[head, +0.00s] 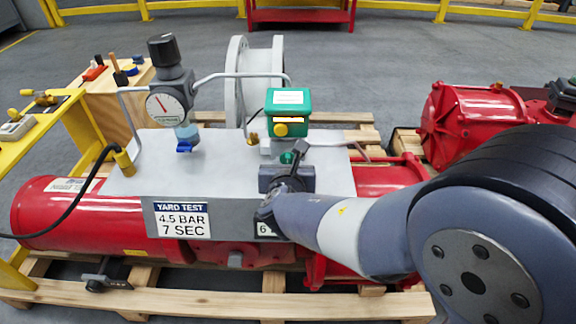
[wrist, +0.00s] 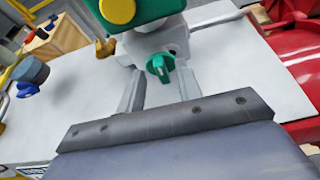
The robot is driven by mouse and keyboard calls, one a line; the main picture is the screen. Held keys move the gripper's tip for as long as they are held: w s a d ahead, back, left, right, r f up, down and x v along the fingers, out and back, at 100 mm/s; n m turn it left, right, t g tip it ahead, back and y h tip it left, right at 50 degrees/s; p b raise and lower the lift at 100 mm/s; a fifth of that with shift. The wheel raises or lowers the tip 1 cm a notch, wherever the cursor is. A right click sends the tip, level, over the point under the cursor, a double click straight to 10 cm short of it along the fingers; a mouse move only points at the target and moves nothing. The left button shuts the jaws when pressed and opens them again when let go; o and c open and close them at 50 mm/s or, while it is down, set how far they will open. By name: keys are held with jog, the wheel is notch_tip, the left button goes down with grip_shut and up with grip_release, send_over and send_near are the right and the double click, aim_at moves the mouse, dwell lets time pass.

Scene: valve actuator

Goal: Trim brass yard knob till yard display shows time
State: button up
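A small brass knob (head: 252,138) is on the left side of the base of the green-topped valve unit (head: 288,112); it also shows in the wrist view (wrist: 105,47). My gripper (head: 292,160) is in front of this unit. In the wrist view my gripper (wrist: 160,78) has its two fingers apart, one on each side of a green knob (wrist: 160,67); I cannot tell whether they touch it. The brass knob is left of the fingers. A small display (head: 266,230) on the front panel shows a "6"; my arm hides the rest.
A sign (head: 182,219) reads "YARD TEST 4.5 BAR 7 SEC". A gauge (head: 165,106) with a black-topped regulator (head: 168,58) stands at left. A red cylinder (head: 75,215) lies on the pallet.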

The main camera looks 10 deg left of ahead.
jog(key=shift+w+a+f, duration=0.1)
jog(key=shift+w+f, duration=0.1)
jog(key=shift+w, duration=0.35)
grip_shut()
